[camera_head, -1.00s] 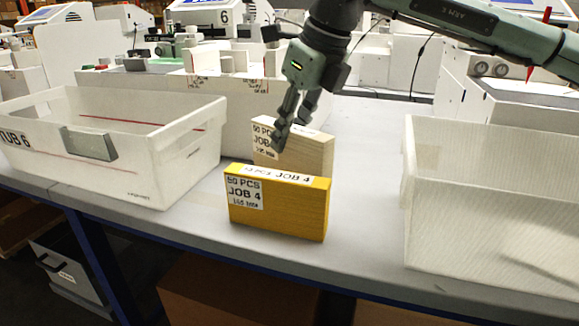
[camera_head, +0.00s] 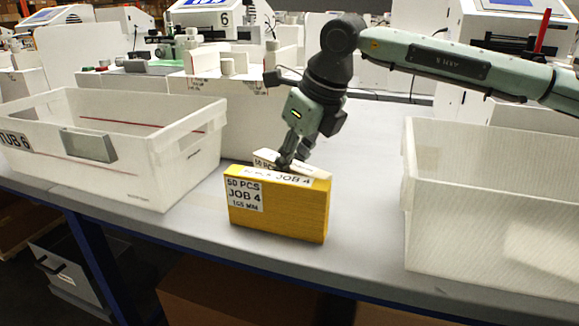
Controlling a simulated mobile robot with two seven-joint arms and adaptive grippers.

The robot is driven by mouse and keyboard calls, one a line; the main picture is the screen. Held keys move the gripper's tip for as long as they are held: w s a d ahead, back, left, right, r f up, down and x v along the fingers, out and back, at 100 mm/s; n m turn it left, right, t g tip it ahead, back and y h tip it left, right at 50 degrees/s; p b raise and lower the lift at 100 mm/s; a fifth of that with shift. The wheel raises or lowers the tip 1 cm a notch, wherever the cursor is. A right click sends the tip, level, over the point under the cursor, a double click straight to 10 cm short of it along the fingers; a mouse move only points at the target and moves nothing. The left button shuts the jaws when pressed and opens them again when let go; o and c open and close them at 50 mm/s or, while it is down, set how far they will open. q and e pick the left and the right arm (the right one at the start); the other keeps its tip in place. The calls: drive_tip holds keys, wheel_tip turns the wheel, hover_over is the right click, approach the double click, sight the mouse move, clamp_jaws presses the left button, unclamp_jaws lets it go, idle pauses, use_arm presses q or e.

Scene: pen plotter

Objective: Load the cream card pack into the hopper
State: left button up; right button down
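My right gripper (camera_head: 287,162) comes in from the right and points down at the pack's top. The fingertips are partly hidden, and I cannot tell whether they grip it. My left gripper is not in view. I cannot clearly make out which part is the hopper; white machines (camera_head: 235,105) stand behind.
A white tub (camera_head: 185,165) marked TUB 6 is at left and another white tub (camera_head: 480,215) at right. Grey table (camera_head: 365,195) is clear between the yellow pack and right tub.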

drive_tip(key=c, duration=1.2)
unclamp_jaws()
